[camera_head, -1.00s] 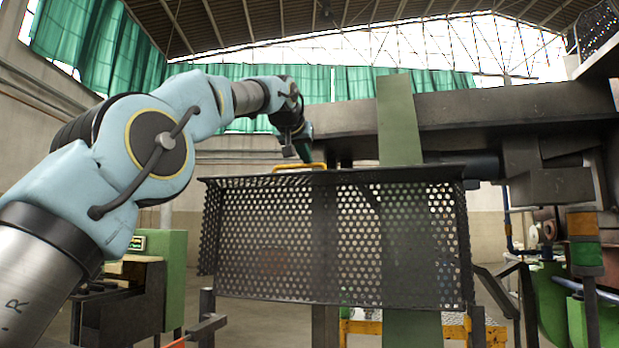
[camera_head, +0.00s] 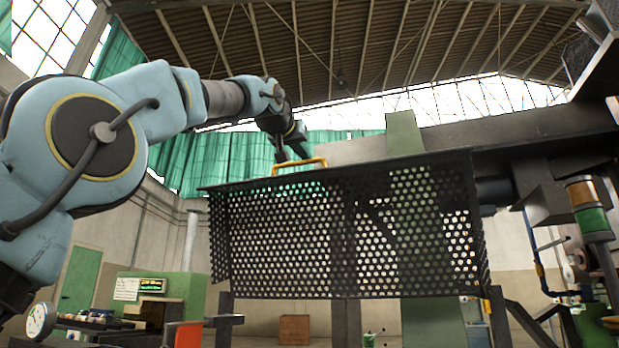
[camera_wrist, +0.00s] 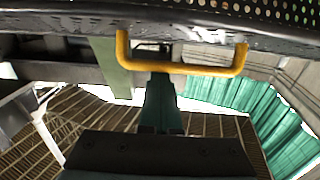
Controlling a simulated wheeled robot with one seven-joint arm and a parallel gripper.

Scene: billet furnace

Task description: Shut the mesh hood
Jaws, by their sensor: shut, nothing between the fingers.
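The mesh hood (camera_head: 290,245) is a black perforated panel, its front sheet hanging down below a dark top edge. A yellow bar handle (camera_head: 299,163) stands up at the hood's top edge; it also spans the upper part of the wrist view (camera_wrist: 185,69). My gripper (camera_head: 292,156) is above the hood's top edge, right by the handle in the head view. In the wrist view, its dark green fingers (camera_wrist: 160,82) are together, with tips close to the middle of the handle bar. I cannot tell whether they touch it. Nothing is held between them.
A green upright plate (camera_head: 408,140) and a dark heavy beam (camera_head: 530,125) stand behind the hood. Pipework with an orange and green cylinder (camera_head: 590,208) is at the right. A green cabinet (camera_head: 180,310) and an orange-red panel (camera_head: 183,334) are at lower left.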

